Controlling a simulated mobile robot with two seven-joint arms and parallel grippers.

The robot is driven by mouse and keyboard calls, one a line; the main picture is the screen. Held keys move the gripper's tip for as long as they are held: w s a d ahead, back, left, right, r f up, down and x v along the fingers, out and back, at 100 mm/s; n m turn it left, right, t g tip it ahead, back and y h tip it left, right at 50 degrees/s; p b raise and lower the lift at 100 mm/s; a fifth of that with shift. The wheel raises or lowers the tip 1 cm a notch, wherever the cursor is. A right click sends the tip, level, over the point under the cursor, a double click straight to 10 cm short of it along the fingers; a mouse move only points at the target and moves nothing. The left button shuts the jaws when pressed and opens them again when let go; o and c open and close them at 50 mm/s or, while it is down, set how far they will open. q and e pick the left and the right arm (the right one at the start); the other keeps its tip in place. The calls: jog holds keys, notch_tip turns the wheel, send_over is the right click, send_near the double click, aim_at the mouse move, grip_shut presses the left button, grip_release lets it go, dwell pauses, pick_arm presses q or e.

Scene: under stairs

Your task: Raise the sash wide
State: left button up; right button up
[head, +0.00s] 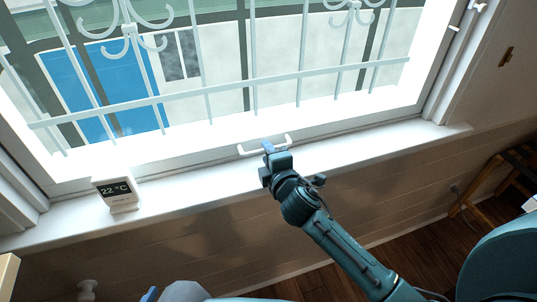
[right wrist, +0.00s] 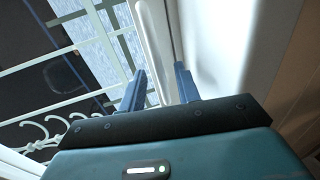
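The window sash (head: 215,132) has a pale frame and shows low along the sill, with its bottom rail close to the sill. A white bar handle (head: 250,150) is fixed on the bottom rail. My right gripper (head: 268,147) is at this handle, reaching up from below. In the right wrist view its two blue fingers (right wrist: 160,88) are apart, with a white bar (right wrist: 152,40) in line with the gap between them. I cannot tell whether either finger touches it. My left gripper is not clearly seen in either view.
A white thermometer display (head: 117,193) reading 22 °C stands on the white sill (head: 200,180), left of my gripper. Pale ornamental bars (head: 250,80) stand outside the glass. A wooden stool (head: 500,180) is at the right. A small blue piece at the bottom edge is unclear.

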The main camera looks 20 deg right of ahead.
jog(key=shift+w, duration=0.15)
jog(key=shift+c, duration=0.2)
grip_shut()
dwell(1.2)
